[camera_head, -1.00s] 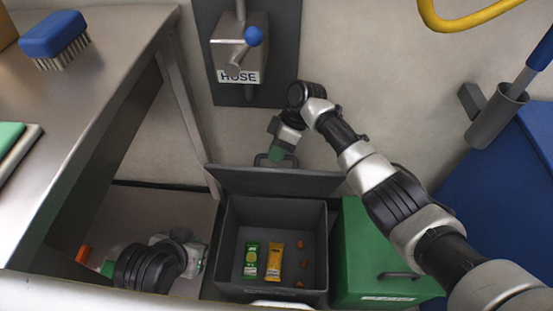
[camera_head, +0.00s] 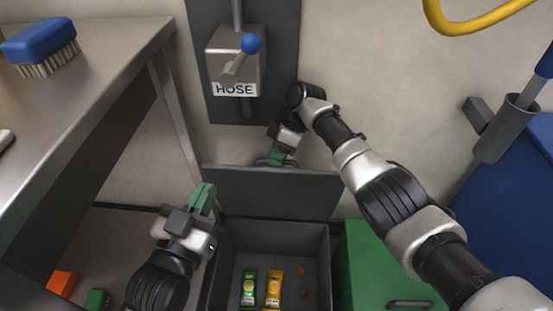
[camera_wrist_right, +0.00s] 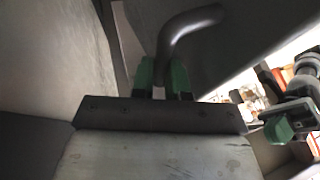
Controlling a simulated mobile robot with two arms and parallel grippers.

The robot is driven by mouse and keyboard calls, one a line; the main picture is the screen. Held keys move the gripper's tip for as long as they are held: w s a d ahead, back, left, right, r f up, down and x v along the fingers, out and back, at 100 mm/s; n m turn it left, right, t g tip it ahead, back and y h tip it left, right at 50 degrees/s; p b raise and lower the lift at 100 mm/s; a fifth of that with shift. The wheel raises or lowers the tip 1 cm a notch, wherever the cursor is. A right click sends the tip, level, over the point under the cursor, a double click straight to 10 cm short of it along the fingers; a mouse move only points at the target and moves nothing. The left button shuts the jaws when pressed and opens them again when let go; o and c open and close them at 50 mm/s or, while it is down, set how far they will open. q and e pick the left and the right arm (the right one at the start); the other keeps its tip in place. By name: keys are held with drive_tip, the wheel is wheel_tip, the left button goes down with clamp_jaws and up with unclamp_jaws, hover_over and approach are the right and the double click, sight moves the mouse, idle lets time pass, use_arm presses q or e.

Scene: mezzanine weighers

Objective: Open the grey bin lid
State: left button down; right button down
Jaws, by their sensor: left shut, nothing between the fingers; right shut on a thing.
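The grey bin (camera_head: 275,236) stands on the floor with its grey lid (camera_head: 270,193) raised and tilted up at the back. Inside lie a green packet (camera_head: 249,287), a yellow packet (camera_head: 274,287) and small orange bits. My right gripper (camera_head: 276,158) is at the lid's top edge, and the right wrist view shows its green fingers (camera_wrist_right: 163,78) shut on the dark curved lid handle (camera_wrist_right: 185,35). My left gripper (camera_head: 203,196) is shut and empty, left of the bin near the lid's left edge; it also shows at the right of the wrist view (camera_wrist_right: 280,128).
A green bin (camera_head: 375,265) stands right against the grey bin, with a blue bin (camera_head: 505,215) further right. A steel table (camera_head: 100,60) with a blue brush (camera_head: 40,42) is at left. A hose box (camera_head: 235,65) hangs on the wall behind.

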use_arm(q)
drive_tip(key=shift+r, duration=0.1)
use_arm(e)
drive_tip(key=shift+s+d+f, duration=0.1)
drive_tip(key=shift+d+f, duration=0.1)
drive_tip(key=shift+f, duration=0.35)
drive_tip(key=c, duration=1.5)
unclamp_jaws()
drive_tip(key=o, duration=0.4)
drive_tip(key=shift+w+a, duration=0.1)
drive_tip(key=shift+w, duration=0.15)
drive_tip(key=shift+s+r, duration=0.1)
drive_tip(key=shift+r, duration=0.05)
use_arm(q)
drive_tip(key=f+g, duration=0.1)
drive_tip(key=f+g+p, duration=0.1)
drive_tip(key=f+g, duration=0.1)
drive_tip(key=a+f+g+y+p, duration=0.1)
drive_tip(key=f, duration=0.1)
drive_tip(key=shift+s+f, duration=0.1)
drive_tip(key=shift+s, duration=0.05)
use_arm(e)
drive_tip(key=v, duration=0.7)
drive_tip(key=shift+r, duration=0.2)
use_arm(q)
drive_tip(key=shift+s, duration=0.1)
use_arm(e)
drive_tip(key=shift+f, duration=0.1)
